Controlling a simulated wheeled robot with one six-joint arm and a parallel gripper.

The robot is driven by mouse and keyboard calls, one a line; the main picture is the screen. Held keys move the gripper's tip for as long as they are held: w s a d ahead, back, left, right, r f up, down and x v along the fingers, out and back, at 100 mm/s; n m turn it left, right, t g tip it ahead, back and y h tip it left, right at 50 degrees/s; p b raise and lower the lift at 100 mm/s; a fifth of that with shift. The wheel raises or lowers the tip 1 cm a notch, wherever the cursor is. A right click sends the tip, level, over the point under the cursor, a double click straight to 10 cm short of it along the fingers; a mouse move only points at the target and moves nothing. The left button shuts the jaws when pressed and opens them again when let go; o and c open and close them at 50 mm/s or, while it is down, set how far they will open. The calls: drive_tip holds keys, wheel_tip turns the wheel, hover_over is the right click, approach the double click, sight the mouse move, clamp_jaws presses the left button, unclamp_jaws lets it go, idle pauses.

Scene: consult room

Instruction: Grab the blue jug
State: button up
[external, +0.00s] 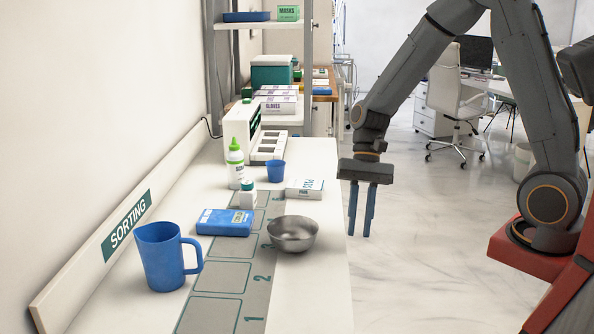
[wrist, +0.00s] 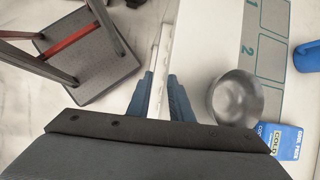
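The blue jug (external: 162,258) stands upright at the near left of the counter, its handle toward the right. In the wrist view only part of the blue jug (wrist: 308,56) shows at the right edge. My gripper (external: 360,232) points down beside the counter's right edge, over the floor, well to the right of the jug. Its two blue fingers are apart with nothing between them; the open gripper (wrist: 160,84) also shows in the wrist view.
A metal bowl (external: 292,234) and a blue gel pack (external: 224,222) lie between my gripper and the jug. Behind are a blue cup (external: 276,171), a white box (external: 304,188), a green-capped bottle (external: 235,166) and a small white bottle (external: 248,194). The counter's near right is clear.

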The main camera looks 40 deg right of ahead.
sight(200, 250)
drive_tip(key=w+a+m+y, duration=0.1)
drive_tip(key=a, duration=0.2)
drive_tip(key=w+a+r+g+y, duration=0.1)
drive_tip(key=a, duration=0.2)
drive_tip(key=w+a+m+y+b, duration=0.1)
drive_tip(key=w+a, duration=0.1)
drive_tip(key=a, duration=0.1)
drive_tip(key=shift+a+r+m, duration=0.15)
drive_tip(key=shift+m, duration=0.15)
drive_tip(key=w+a+g+y+b, duration=0.1)
drive_tip(key=w+a+y+b, duration=0.1)
drive_tip(key=a, duration=0.5)
drive_tip(key=w+a+g+y+b, duration=0.2)
drive_tip(key=w+a, duration=0.3)
drive_tip(key=a, duration=0.2)
drive_tip(key=w+a+g+y+b, duration=0.2)
drive_tip(key=w+a+b, duration=0.1)
drive_tip(key=a, duration=0.4)
drive_tip(key=shift+w+a+f+m+y, duration=0.2)
drive_tip(key=shift+a+f+m+y, duration=0.1)
drive_tip(key=shift+a+f+y, duration=0.1)
drive_tip(key=shift+a+r, duration=0.15)
drive_tip(key=shift+a, duration=0.1)
drive_tip(key=shift+s+a+r+g, duration=0.15)
drive_tip(key=shift+a+g, duration=0.15)
drive_tip(key=shift+a, duration=0.25)
drive_tip(key=shift+p+x, duration=0.8)
drive_tip(key=shift+x, duration=2.7)
drive_tip(key=shift+r, duration=0.1)
clamp_jaws()
